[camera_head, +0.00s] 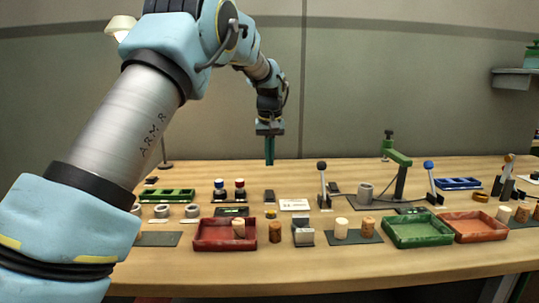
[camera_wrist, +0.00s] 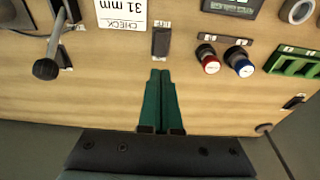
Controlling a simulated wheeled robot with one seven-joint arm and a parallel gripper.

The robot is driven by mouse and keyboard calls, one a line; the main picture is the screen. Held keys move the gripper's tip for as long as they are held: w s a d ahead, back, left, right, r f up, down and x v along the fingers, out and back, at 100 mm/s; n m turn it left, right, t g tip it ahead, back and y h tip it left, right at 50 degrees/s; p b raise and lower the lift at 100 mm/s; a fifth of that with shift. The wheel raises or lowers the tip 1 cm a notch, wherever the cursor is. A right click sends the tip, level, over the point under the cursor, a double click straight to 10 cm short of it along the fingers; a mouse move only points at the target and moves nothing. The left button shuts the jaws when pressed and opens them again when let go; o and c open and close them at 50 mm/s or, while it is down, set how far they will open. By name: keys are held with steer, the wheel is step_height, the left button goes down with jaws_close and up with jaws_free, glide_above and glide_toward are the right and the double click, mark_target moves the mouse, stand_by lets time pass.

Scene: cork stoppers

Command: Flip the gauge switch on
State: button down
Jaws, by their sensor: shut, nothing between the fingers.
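A small dark block (camera_head: 269,196), which looks like a switch, lies on the table between the red and blue buttons and a white card. It also shows in the wrist view (camera_wrist: 161,42), with a small label beside it too small to read. I cannot tell for certain that it is the gauge switch, nor which way it is set. My gripper (camera_head: 270,163) points down above the back of the table, its green fingers together and empty. In the wrist view the fingertips (camera_wrist: 160,73) appear close to the block's near end; the height gap is unclear.
A red button (camera_wrist: 208,60) and a blue button (camera_wrist: 239,62) stand on one side, a dark-knobbed lever (camera_wrist: 46,68) on the other. The card (camera_wrist: 122,13) reads "CHECK 31 mm". A dark display (camera_head: 232,211), trays and corks stand nearer the front. Bare wood surrounds the block.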

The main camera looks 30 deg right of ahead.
mark_target(269, 192)
steer(key=f, duration=0.3)
steer(key=w+f+p, duration=0.1)
steer(key=f, duration=0.2)
steer(key=f+p, duration=0.1)
steer(key=f, duration=0.3)
steer(key=shift+w+d, duration=0.35)
steer(key=shift+d, duration=0.05)
steer(key=shift+r+p, duration=0.1)
steer(key=shift+p, duration=0.2)
